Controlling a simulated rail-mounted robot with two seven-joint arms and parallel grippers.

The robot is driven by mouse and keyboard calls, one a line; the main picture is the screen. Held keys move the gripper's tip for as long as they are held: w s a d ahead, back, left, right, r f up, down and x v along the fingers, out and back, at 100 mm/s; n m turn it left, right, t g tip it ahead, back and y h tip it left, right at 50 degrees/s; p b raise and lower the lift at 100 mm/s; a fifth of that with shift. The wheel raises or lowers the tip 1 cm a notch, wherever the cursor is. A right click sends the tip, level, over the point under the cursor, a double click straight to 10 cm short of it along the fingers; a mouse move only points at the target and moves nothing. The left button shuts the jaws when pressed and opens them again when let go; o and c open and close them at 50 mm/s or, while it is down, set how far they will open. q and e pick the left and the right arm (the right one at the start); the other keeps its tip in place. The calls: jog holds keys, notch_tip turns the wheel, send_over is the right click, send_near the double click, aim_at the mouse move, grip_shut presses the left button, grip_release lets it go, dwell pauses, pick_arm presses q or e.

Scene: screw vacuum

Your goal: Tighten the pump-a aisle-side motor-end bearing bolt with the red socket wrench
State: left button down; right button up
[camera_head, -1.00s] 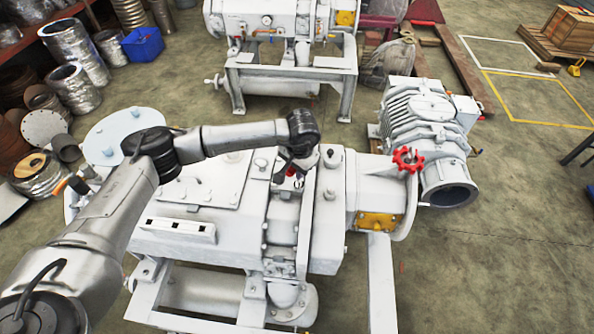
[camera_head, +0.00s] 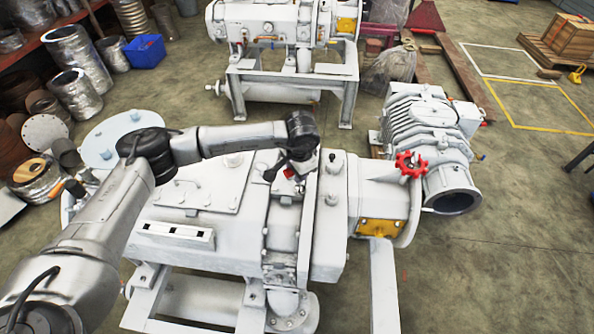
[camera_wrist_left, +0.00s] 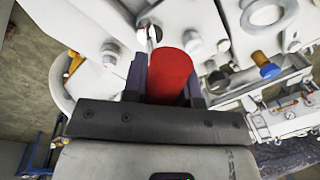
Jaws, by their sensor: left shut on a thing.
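The red socket wrench (camera_wrist_left: 170,76) shows in the left wrist view as a thick red cylinder between the dark fingers of my left gripper (camera_wrist_left: 166,85). The gripper is shut on it. In the head view my left gripper (camera_head: 284,170) is over the top of the near white pump (camera_head: 235,235), close to its bearing end, with a little red showing. A thin dark bar sticks out there to the left. I cannot pick out the bearing bolt or tell whether the wrench touches it. My right gripper is not in view.
A red handwheel (camera_head: 411,165) stands up right of the gripper. A finned grey motor-like unit (camera_head: 432,125) is beyond it. A second white pump (camera_head: 290,60) stands behind on a frame.

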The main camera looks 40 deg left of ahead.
pick_arm(q)
jog(key=shift+f, duration=0.15)
dwell(0.3)
jog(key=shift+s+r+p, duration=0.1)
jog(key=shift+r+p, duration=0.45)
jog(key=shift+r, duration=0.25)
jog(key=shift+r+p, duration=1.05)
jog(key=shift+r, duration=0.8)
jog(key=shift+n, duration=0.3)
